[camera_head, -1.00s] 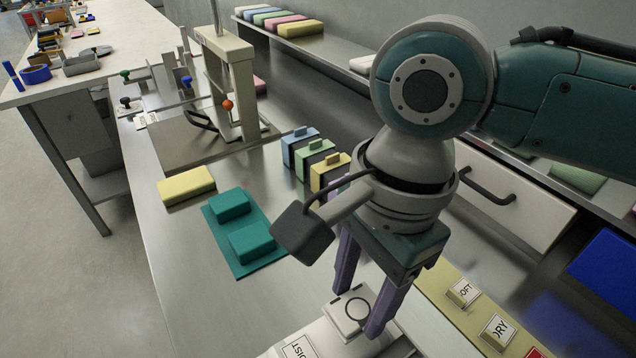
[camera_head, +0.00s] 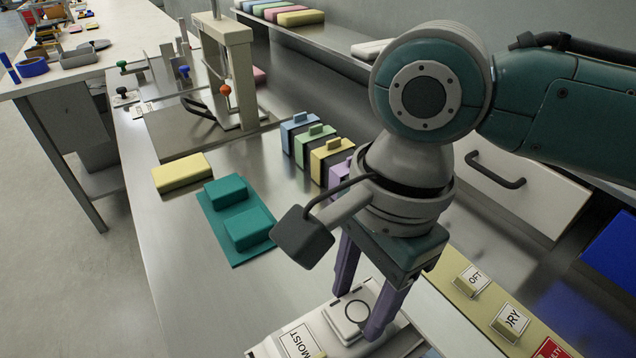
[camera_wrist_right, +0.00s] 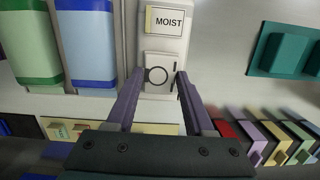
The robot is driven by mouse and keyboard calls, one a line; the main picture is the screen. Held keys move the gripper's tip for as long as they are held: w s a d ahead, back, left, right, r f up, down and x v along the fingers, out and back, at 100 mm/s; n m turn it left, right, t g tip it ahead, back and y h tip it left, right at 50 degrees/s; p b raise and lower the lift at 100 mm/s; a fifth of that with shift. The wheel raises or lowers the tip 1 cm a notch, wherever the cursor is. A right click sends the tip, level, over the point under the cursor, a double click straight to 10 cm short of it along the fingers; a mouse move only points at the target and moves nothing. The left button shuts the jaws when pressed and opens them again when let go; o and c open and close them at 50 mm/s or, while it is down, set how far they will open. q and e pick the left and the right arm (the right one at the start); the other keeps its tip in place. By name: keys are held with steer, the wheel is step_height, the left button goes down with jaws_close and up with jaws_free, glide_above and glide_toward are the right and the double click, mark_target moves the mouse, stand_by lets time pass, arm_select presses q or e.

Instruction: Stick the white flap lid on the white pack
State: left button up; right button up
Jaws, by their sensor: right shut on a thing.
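The white flap lid (camera_head: 346,319) is a small white square with a dark ring on it. My right gripper (camera_head: 358,312) points down with its purple fingers shut on opposite sides of the lid. In the right wrist view the lid (camera_wrist_right: 158,74) sits between the fingertips. The white pack (camera_head: 322,322), labelled MOIST, lies under the lid near the bottom edge of the head view, which cuts it off. The pack's label (camera_wrist_right: 168,21) shows beyond the lid in the wrist view. I cannot tell whether lid and pack touch. My left gripper is not in view.
A teal tray (camera_head: 215,222) with two teal blocks and a yellow block (camera_head: 182,173) lie to the left. Several banded coloured packs (camera_head: 331,155) stand behind. A yellow strip with labelled blocks (camera_head: 472,281) is at right.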

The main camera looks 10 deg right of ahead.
steer(key=shift+f, duration=0.25)
stand_by(0.7)
steer(key=o, duration=1.4)
steer(key=shift+c, duration=0.2)
step_height(320, 180, up, 10)
steer(key=d+p, duration=0.1)
steer(key=p, duration=0.1)
steer(key=shift+w+p, duration=0.2)
steer(key=shift+p, duration=0.15)
